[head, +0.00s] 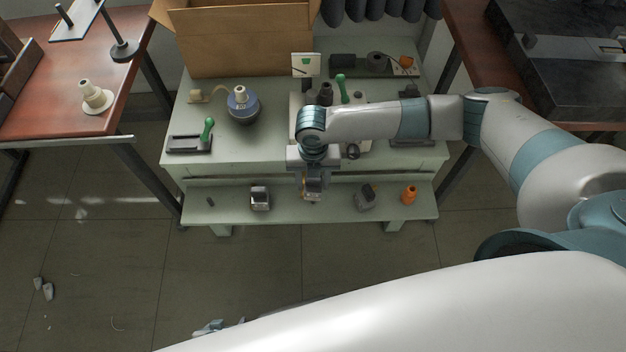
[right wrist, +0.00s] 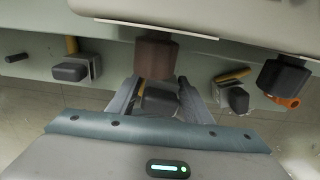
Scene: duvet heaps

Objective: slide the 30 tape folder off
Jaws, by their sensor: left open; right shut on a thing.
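On the lower shelf (head: 230,215) of the pale green bench, small grey metal pieces with dark tops stand in a row, one on the left (head: 260,198) and one on the right (head: 365,197). My right gripper (head: 312,193) is between them, at the shelf's front. In the right wrist view, its fingers (right wrist: 157,102) are shut on a similar dark-topped piece (right wrist: 158,96), partly hidden between them. I cannot read a number on any piece, so I cannot tell which is the 30 tape folder.
A brown block (right wrist: 155,58) is just beyond my right fingers. An orange-based piece (head: 409,195) stands at the shelf's right. The tabletop above holds a dark round spool stand (head: 243,107), a green-handled tool (head: 208,130) and a cardboard box (head: 240,45).

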